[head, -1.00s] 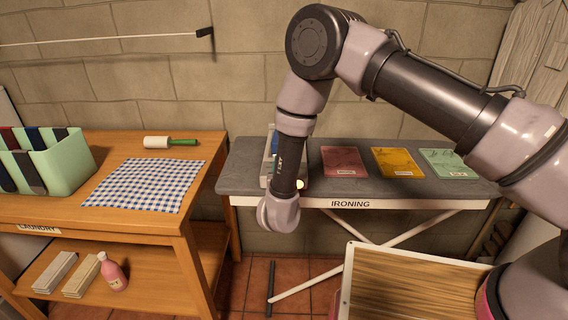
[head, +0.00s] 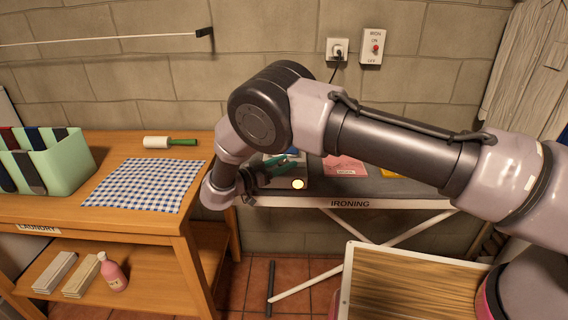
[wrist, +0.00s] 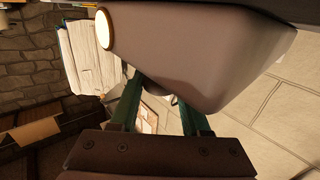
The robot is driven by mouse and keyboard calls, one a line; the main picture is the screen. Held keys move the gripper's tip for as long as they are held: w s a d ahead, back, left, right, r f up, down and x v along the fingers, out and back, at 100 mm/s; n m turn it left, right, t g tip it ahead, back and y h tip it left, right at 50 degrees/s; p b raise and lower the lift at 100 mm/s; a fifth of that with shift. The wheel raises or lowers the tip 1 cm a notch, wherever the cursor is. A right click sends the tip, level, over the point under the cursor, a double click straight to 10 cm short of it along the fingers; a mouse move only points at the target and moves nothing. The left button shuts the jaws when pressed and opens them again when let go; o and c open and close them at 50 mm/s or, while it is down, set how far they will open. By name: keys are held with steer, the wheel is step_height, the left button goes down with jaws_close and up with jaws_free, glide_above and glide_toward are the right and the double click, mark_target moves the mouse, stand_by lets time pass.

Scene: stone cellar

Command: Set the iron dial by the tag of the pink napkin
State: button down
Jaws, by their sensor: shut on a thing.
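The pink napkin (head: 345,162) lies on the ironing table with a small white tag (head: 346,171) at its front edge; the tag is too small to read. The grey iron unit (head: 300,174) with a round glowing lamp (head: 298,184) is at the table's left end. In the wrist view its body (wrist: 190,45) fills the upper part, lamp at left. My gripper (head: 284,160) reaches it from the left. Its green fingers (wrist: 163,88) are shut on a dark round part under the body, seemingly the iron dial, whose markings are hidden.
My arm covers much of the ironing table (head: 350,203); a yellow napkin (head: 390,173) shows partly. A switch box (head: 372,46) and a plugged socket (head: 337,49) are on the wall. The laundry table (head: 130,222) at left holds a checked cloth (head: 146,185) and a green bin (head: 65,165).

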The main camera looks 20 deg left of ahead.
steer(key=shift+m+g+h, duration=0.6)
steer(key=shift+h, duration=0.1)
steer(key=shift+c, duration=1.9)
jaws_free()
